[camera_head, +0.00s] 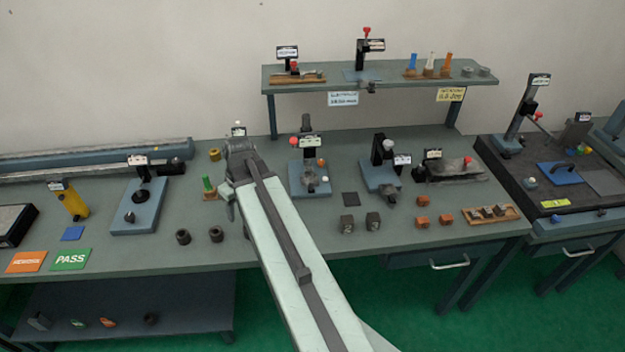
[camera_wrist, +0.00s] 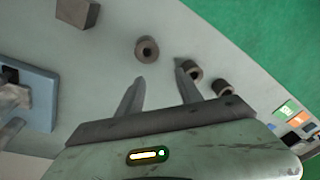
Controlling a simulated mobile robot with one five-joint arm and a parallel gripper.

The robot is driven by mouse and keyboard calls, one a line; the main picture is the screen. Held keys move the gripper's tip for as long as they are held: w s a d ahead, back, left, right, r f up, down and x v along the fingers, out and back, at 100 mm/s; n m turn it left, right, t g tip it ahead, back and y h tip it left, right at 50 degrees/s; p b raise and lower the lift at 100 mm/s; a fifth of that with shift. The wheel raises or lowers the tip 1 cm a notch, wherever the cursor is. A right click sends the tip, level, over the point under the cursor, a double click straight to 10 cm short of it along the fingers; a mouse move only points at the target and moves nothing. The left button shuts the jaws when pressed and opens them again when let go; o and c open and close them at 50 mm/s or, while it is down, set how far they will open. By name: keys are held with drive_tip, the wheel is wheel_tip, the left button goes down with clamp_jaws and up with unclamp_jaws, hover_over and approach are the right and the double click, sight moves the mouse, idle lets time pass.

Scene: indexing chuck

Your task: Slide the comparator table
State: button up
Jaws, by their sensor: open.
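Several gauge stands with small label signs are in the head view; the signs are too small to read, so I cannot tell for sure which is the comparator. One blue-based stand (camera_head: 311,178) is just right of my arm, and another (camera_head: 381,173) is further right. A larger blue-based stand (camera_head: 139,206) is at left. My gripper (camera_wrist: 157,85) is open and empty, pointing down over the bench. A blue fixture (camera_wrist: 38,97) is at the left of the wrist view, apart from the fingers. My arm hides part of the bench middle.
Grey rings (camera_wrist: 147,49) lie near my fingertips; two also show in the head view (camera_head: 183,237). Dark blocks (camera_head: 347,224) stand right of my arm. A shelf (camera_head: 380,77) rises behind. A dark plate (camera_head: 590,208) with a tall stand is at right.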

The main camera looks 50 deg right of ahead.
drive_tip(key=s+d+r+t, duration=0.2)
drive_tip(key=s+d, duration=0.1)
drive_tip(key=d, duration=1.3)
drive_tip(key=t+p, duration=0.1)
approach(312, 184)
drive_tip(key=shift+n+h, duration=0.3)
drive_tip(key=shift+h, duration=0.1)
drive_tip(key=b+x, duration=0.5)
drive_tip(key=a+b+x, duration=0.1)
drive_tip(key=b+x, duration=0.1)
drive_tip(key=x, duration=0.1)
drive_tip(key=shift+w+f, duration=0.1)
drive_tip(key=shift+f, duration=0.05)
clamp_jaws()
